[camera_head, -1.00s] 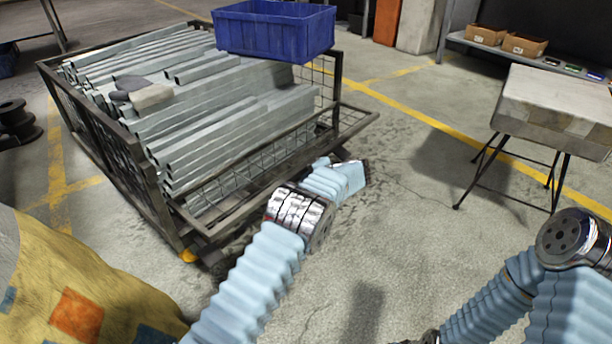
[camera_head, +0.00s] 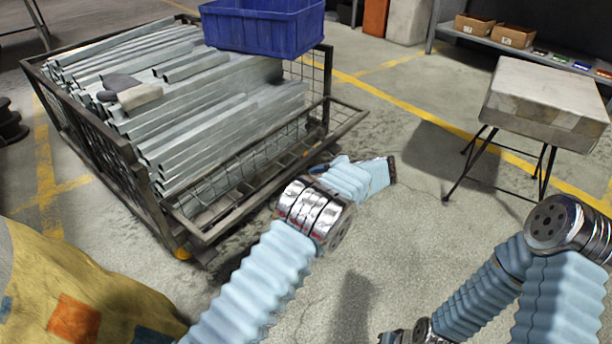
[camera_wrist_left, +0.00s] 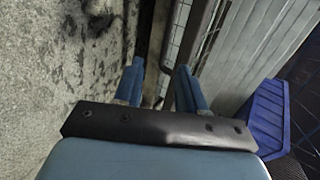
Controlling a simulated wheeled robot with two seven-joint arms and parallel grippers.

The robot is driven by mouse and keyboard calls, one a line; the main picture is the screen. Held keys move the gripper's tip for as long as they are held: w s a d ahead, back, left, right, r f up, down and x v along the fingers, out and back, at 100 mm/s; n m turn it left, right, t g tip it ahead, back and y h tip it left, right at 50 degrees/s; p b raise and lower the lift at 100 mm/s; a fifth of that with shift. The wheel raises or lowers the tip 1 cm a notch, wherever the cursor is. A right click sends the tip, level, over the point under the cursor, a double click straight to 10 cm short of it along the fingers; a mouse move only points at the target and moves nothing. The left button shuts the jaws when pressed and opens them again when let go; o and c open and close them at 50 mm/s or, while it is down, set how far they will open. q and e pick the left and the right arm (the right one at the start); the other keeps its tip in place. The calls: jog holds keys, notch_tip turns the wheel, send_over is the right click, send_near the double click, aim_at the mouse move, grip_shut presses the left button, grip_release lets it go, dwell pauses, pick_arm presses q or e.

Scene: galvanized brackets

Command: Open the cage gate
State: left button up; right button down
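The wire cage (camera_head: 125,165) stands at left centre in the head view, loaded with long galvanized brackets (camera_head: 185,110). Its gate (camera_head: 262,172), a dark mesh frame on the near right side, leans outward from the load with its upper rail apart from the brackets. My left gripper (camera_head: 388,170) is right of the gate, in front of the cage. In the left wrist view, its two blue fingers (camera_wrist_left: 160,85) are apart with nothing held between them. A dark cage rail (camera_wrist_left: 208,35) runs just beyond the right finger. Only dark parts near my right wrist show at the bottom edge.
A blue crate (camera_head: 265,25) sits on the cage's back corner and also shows in the wrist view (camera_wrist_left: 268,112). A patterned yellow cloth mound (camera_head: 70,295) is at lower left. Floor between cage and stool is clear.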

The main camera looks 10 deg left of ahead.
pick_arm(q)
jog(key=shift+v, duration=2.25)
jog(key=shift+w+r, duration=0.15)
jog(key=s+a+f+g+h, duration=0.2)
jog(key=s+a+f+h, duration=0.15)
jog(key=f, duration=0.55)
jog(key=s+a+f+g+h, duration=0.25)
jog(key=s+f, duration=0.25)
jog(key=f, duration=0.5)
jog(key=s+f+n+g+h, duration=0.1)
jog(key=s+f+h, duration=0.25)
jog(key=s, duration=0.45)
jog(key=s+f+n+g+h, duration=0.1)
jog(key=s+f+n+h, duration=0.15)
jog(key=s+f, duration=0.4)
jog(key=s+r+n+t+h, duration=0.2)
jog(key=s+r+n, duration=0.2)
jog(key=s, duration=1)
notch_tip(320, 180, up, 15)
jog(key=p, duration=1.5)
jog(key=shift+w, duration=0.2)
